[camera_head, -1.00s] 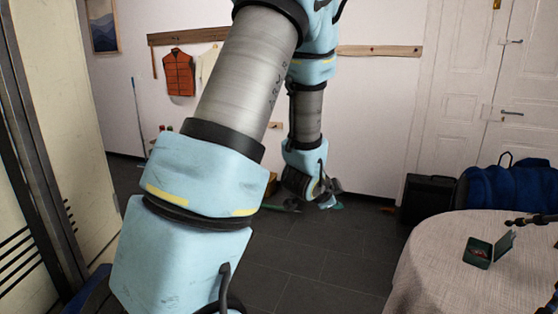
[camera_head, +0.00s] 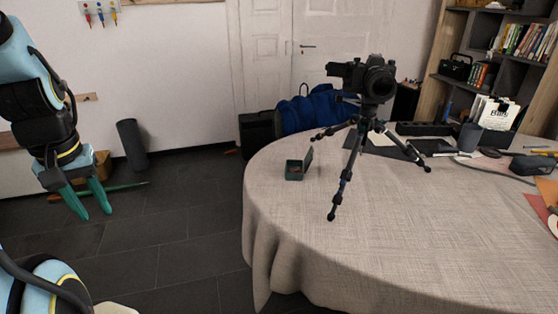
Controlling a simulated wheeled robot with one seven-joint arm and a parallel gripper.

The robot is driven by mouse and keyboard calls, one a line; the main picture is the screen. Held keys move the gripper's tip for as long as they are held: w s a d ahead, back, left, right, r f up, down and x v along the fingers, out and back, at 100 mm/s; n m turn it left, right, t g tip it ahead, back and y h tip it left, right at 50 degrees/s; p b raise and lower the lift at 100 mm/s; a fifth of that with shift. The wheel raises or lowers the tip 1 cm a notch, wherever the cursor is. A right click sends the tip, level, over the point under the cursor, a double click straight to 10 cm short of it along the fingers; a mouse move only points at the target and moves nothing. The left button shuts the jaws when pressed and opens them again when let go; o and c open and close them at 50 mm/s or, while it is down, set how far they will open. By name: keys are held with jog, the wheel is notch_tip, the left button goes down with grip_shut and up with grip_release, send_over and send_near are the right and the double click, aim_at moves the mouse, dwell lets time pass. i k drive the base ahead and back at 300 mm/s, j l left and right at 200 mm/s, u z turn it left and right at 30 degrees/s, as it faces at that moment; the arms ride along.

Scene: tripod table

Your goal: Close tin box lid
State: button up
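A small dark green tin box (camera_head: 294,173) stands near the left edge of the round table (camera_head: 300,235). Its lid (camera_head: 308,158) is up, standing on the right side of the box. Something reddish shows inside the box, too small to make out. My gripper (camera_head: 93,205) hangs at the left over the floor, well to the left of the table and the box. Its two green fingers point down and are apart, with nothing between them.
A camera on a tripod (camera_head: 374,85) stands right of the box, one leg close to the lid. A blue bag (camera_head: 315,110) and a black case (camera_head: 258,132) are behind the table. Floor between gripper and table is clear.

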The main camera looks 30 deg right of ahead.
aim_at(308, 159)
jog(key=z, duration=1.2)
